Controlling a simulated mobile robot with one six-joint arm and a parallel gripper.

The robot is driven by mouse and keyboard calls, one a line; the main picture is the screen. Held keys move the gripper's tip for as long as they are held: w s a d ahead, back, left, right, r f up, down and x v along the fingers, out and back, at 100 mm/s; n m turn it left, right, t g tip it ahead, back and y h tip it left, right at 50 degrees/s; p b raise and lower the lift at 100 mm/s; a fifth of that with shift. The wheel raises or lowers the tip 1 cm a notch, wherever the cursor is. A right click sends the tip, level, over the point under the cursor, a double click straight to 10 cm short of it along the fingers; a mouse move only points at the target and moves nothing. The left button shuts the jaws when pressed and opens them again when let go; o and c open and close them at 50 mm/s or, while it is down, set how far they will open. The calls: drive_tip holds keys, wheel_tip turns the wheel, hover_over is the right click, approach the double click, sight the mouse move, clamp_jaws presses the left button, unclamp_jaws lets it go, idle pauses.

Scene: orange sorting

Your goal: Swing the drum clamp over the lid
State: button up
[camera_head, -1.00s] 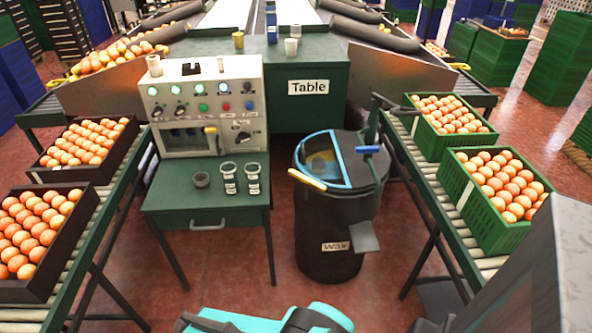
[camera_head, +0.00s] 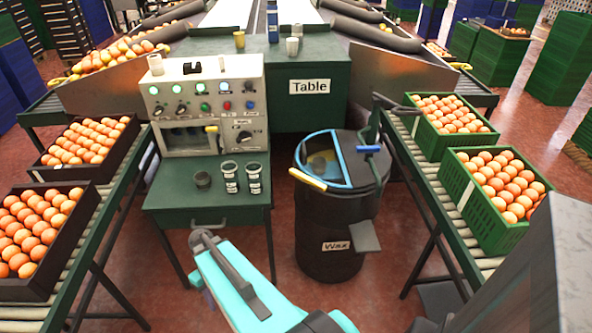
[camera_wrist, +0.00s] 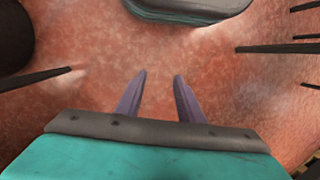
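The black drum (camera_head: 325,235) labelled Wax stands right of the small green bench in the head view. Its dark lid (camera_head: 366,173) has a blue-rimmed opening (camera_head: 323,160) on the left part of the top. A yellow handle (camera_head: 307,179) sticks out at the front left, and a blue grip (camera_head: 367,149) sits at the right. A dark lever-like bar (camera_head: 376,120), probably the drum clamp, stands upright at the drum's back right, off the lid. My gripper, at the end of the teal arm, is left of the drum and apart from it; in the wrist view its fingers (camera_wrist: 161,76) are apart and empty over the floor.
The green bench (camera_head: 208,204) with a control panel (camera_head: 206,104) and small cups is left of the drum. A roller conveyor (camera_head: 425,185) with green orange crates (camera_head: 478,228) runs close on the right. Floor is open between bench and drum.

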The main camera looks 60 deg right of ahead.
drive_tip(key=w+d+r+t, duration=0.1)
drive_tip(key=w+d+r, duration=0.1)
drive_tip(key=d+r, duration=0.4)
drive_tip(key=w+d+r+t, duration=0.1)
drive_tip(key=w+d+r, duration=0.25)
drive_tip(key=d, duration=0.45)
drive_tip(key=t+h, duration=0.3)
drive_tip(key=t, duration=0.2)
approach(295, 171)
drive_tip(key=v, duration=0.6)
drive_tip(key=shift+w+d, duration=0.1)
drive_tip(key=shift+d, duration=0.1)
drive_tip(key=shift+f, duration=0.1)
drive_tip(key=shift+p+x, duration=0.4)
drive_tip(key=shift+x, duration=6.4)
drive_tip(key=shift+a, duration=0.15)
drive_tip(key=shift+c, duration=0.4)
